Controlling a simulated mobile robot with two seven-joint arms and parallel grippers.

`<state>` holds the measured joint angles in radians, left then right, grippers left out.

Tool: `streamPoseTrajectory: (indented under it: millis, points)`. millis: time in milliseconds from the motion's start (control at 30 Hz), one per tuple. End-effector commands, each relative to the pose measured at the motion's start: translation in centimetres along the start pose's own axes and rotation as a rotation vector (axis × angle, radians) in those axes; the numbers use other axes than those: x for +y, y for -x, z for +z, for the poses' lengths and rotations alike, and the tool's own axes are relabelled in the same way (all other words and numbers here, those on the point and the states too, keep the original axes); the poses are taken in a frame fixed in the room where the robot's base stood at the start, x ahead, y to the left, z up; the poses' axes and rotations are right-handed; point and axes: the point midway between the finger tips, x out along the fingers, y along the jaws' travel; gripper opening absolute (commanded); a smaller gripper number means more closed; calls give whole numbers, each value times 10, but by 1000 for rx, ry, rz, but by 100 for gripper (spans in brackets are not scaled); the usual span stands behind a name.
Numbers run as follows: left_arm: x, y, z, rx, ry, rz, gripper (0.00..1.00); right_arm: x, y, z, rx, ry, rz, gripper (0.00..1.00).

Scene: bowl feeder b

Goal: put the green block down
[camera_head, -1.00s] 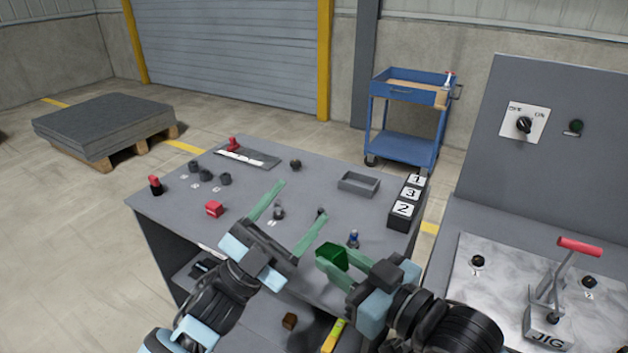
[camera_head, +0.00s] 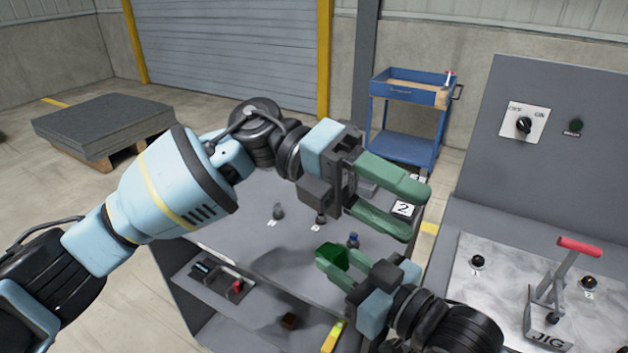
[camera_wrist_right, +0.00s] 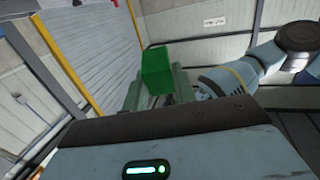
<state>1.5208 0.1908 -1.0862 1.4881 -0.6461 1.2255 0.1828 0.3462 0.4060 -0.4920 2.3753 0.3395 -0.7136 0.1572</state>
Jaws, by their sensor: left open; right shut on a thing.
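The green block (camera_head: 332,256) is held by my right gripper (camera_head: 338,267), low in the middle of the head view, above the front part of the grey table (camera_head: 245,232). In the right wrist view the block (camera_wrist_right: 156,68) shows between the fingers. My right gripper is shut on it. My left gripper (camera_head: 416,211) is open and empty. It is above the table's right side, up and to the right of the block, pointing right. The left arm hides much of the tabletop.
A small blue-topped item (camera_head: 353,240) stands near the block. Two small dark parts (camera_head: 278,211) (camera_head: 320,218) are on the table. A box labelled 2 (camera_head: 403,209) is partly hidden behind the left gripper. A jig with a red handle (camera_head: 578,247) stands at right.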

Motion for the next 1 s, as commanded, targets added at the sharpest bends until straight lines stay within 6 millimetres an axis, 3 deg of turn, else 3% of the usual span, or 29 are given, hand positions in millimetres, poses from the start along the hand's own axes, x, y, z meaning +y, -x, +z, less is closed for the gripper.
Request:
streamPoseTrajectory:
  millis: [233, 500, 700, 1000]
  points:
    - [42, 18, 4, 167, 26, 440, 62, 0, 0, 0, 1, 0, 0, 0]
    - [65, 80, 9, 263, 112, 882, 62, 0, 0, 0, 1, 0, 0, 0]
    - [63, 112, 11, 282, 159, 1048, 62, 0, 0, 0, 1, 0, 0, 0]
    - [64, 117, 10, 286, 171, 1079, 62, 0, 0, 0, 1, 0, 0, 0]
